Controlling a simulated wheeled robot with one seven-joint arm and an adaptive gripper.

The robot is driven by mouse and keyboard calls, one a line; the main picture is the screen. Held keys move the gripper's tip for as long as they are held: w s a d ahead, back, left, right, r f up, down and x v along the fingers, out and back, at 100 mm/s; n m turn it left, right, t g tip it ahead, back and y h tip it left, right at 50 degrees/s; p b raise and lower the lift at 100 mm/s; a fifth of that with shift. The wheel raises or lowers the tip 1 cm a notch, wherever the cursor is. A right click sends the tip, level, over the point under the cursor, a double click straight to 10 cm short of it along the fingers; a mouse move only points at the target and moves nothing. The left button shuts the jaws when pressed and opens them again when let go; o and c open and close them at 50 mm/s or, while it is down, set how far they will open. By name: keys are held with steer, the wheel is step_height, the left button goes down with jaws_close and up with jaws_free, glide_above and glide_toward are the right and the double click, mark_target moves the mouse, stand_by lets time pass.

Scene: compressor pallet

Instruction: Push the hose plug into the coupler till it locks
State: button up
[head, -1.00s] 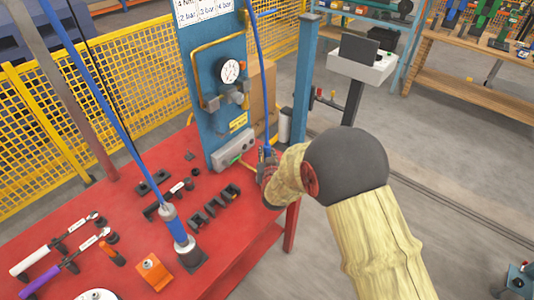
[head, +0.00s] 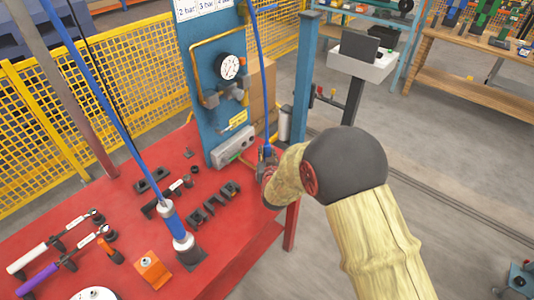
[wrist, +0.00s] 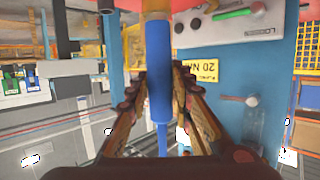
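My gripper (head: 266,158) is at the right edge of the red table, beside the blue panel, partly hidden by my wrist. In the wrist view my two fingers (wrist: 160,78) press close on both sides of a thick blue sleeve, the hose plug (wrist: 158,55). The thin blue hose (head: 258,70) rises from it. A pinkish metal part (wrist: 155,8) shows at the sleeve's other end, cut by the picture's edge. On the table a blue fitting with a silver collar (head: 183,241) stands on a dark base under another blue hose. I cannot tell which part is the coupler.
The blue panel (head: 205,125) carries a gauge (head: 229,66), yellow pipes and a grey block (head: 233,146) close left of my gripper. Dark holders (head: 214,205), handled tools and an orange block (head: 152,270) lie on the red table (head: 110,210).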

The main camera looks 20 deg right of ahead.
steer(key=o, duration=0.4)
steer(key=shift+o, duration=0.2)
steer(key=shift+s, duration=0.1)
steer(key=v, duration=1.2)
steer(key=s+a+f+g, duration=0.1)
steer(key=s+f, duration=0.1)
steer(key=f, duration=0.1)
steer(key=s+a+f+g+y, duration=0.1)
steer(key=s+f+g, duration=0.1)
steer(key=f, duration=0.1)
steer(key=s+a+f+g+y, duration=0.1)
steer(key=s+a+f+g, duration=0.1)
steer(key=f, duration=0.1)
steer(key=shift+s+f+n, duration=0.1)
steer(key=shift+n, duration=0.3)
steer(key=s+d+r+n+g+y, duration=0.1)
steer(key=s+r+g, duration=0.2)
steer(key=s+r, duration=0.55)
steer(key=s+d+r+n+g, duration=0.1)
steer(key=s+r+g, duration=0.35)
steer(key=s, duration=0.65)
steer(key=s+d+r+t, duration=0.1)
steer(key=d+r+t, duration=0.1)
steer(key=r, duration=0.4)
steer(key=s+d+r+m+t, duration=0.1)
steer(key=s+r, duration=0.1)
steer(key=r, duration=0.4)
steer(key=shift+s+d+r+t+h, duration=0.3)
steer(key=shift+d+r+t+h, duration=0.05)
steer(key=shift+h, duration=0.05)
